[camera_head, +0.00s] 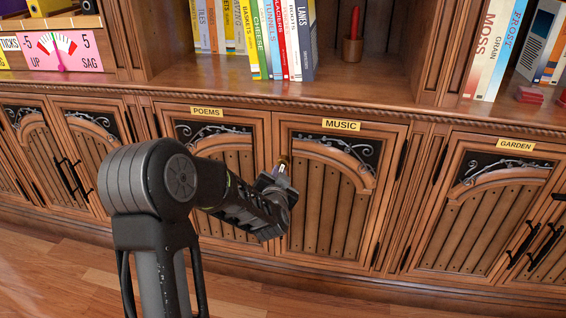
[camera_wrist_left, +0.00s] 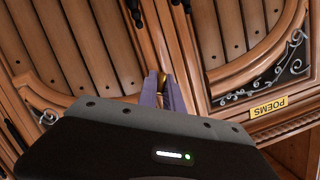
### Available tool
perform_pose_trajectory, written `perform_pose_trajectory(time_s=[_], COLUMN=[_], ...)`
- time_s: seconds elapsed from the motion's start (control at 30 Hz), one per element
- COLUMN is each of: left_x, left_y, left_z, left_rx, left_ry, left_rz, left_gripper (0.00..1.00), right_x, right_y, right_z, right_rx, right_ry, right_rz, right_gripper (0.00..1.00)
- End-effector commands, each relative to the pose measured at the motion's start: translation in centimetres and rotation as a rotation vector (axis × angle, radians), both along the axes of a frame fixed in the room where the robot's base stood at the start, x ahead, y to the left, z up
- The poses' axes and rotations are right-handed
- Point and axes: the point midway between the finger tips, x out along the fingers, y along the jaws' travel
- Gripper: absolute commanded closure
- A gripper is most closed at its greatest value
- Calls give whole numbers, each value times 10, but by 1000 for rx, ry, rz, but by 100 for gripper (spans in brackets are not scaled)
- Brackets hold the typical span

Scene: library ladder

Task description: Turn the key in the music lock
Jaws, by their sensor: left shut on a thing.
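The music door (camera_head: 330,195) is a closed wooden cabinet door with a yellow MUSIC label (camera_head: 341,124). My left gripper (camera_head: 281,170) is at the upper left edge of this door, shut on the key, which is mostly hidden by the fingers. A small brass part of the key (camera_wrist_left: 162,80) shows between the purple-grey fingertips in the left wrist view. The lock itself is hidden behind the gripper, so I cannot tell how far the key is turned. My right gripper is not in view.
The POEMS door (camera_head: 225,150) adjoins on the left and the GARDEN door (camera_head: 490,205) stands to the right. A shelf ledge (camera_head: 400,108) with several books (camera_head: 270,40) runs above. Black handles (camera_head: 523,245) stick out from the right doors. Wooden floor (camera_head: 60,270) is clear at the lower left.

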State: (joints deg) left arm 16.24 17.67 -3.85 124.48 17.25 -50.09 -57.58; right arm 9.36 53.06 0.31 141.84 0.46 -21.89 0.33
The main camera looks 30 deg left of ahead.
Motion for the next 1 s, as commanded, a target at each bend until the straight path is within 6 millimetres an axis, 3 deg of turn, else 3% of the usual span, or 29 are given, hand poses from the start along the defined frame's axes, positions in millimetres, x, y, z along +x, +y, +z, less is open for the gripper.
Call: perform_pose_trajectory(time_s=[0.6,1.0], left_x=[0,0], left_y=[1,1], left_z=[1,1], left_rx=[239,246], left_ry=[99,102], left_rz=[0,0], left_gripper=[100,100], right_x=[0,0], right_y=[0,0], right_z=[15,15], right_rx=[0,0], right_ry=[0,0], right_rz=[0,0], right_gripper=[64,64])
